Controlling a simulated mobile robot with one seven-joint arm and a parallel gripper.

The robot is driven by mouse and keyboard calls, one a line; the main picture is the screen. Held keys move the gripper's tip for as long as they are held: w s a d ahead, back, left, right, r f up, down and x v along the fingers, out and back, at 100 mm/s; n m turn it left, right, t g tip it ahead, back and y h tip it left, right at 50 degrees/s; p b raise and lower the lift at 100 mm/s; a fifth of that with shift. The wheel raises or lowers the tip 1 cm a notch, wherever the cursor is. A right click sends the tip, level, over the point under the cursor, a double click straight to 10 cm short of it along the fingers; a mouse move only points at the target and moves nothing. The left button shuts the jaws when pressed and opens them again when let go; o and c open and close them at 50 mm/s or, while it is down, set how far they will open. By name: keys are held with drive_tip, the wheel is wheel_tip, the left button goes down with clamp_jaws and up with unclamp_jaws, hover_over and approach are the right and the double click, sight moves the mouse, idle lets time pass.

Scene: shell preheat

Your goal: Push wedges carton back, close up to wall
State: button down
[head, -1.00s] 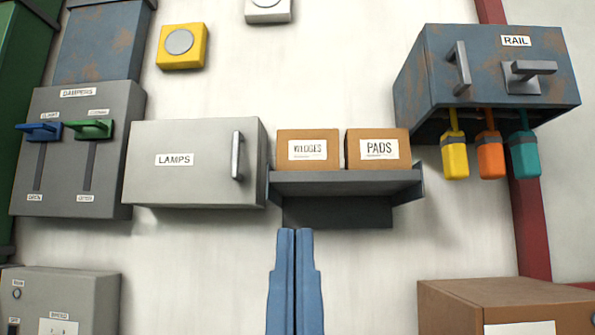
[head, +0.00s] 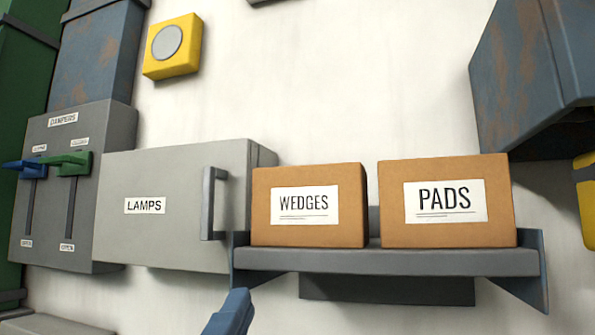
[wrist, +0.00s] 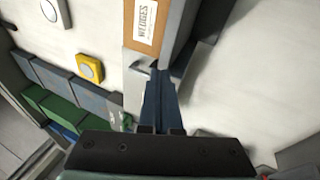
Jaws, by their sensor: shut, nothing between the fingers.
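The wedges carton (head: 308,206) is a brown box with a white WEDGES label, upright on the left part of a grey wall shelf (head: 385,262). In the wrist view the wedges carton (wrist: 146,24) shows turned on its side at the top. My gripper (head: 236,300) shows as blue fingers at the bottom of the head view, below the shelf's left end. In the wrist view my gripper (wrist: 158,78) is shut and empty, its tips near the shelf's end. Whether it touches the shelf is unclear. The gap behind the carton is hidden.
The PADS carton (head: 446,202) stands right of the wedges carton with a gap between. The LAMPS box (head: 172,208) with its handle is close on the left. A blue-grey cabinet (head: 530,80) hangs at upper right. Shelf side plates rise at both ends.

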wheel_tip(320, 180, up, 7)
drive_tip(key=s+n+g+h+p, duration=0.2)
drive_tip(key=n+g+h+p, duration=0.1)
drive_tip(key=n+p, duration=0.55)
drive_tip(key=n+g+h+p, duration=0.15)
drive_tip(key=n+p, duration=0.35)
drive_tip(key=p, duration=0.5)
approach(305, 222)
drive_tip(key=shift+y, duration=0.25)
drive_tip(key=x, duration=0.6)
drive_tip(key=shift+w+d+r, duration=0.15)
drive_tip(key=shift+d+r, duration=0.05)
drive_tip(key=shift+w+f, duration=0.1)
drive_tip(key=shift+w, duration=0.1)
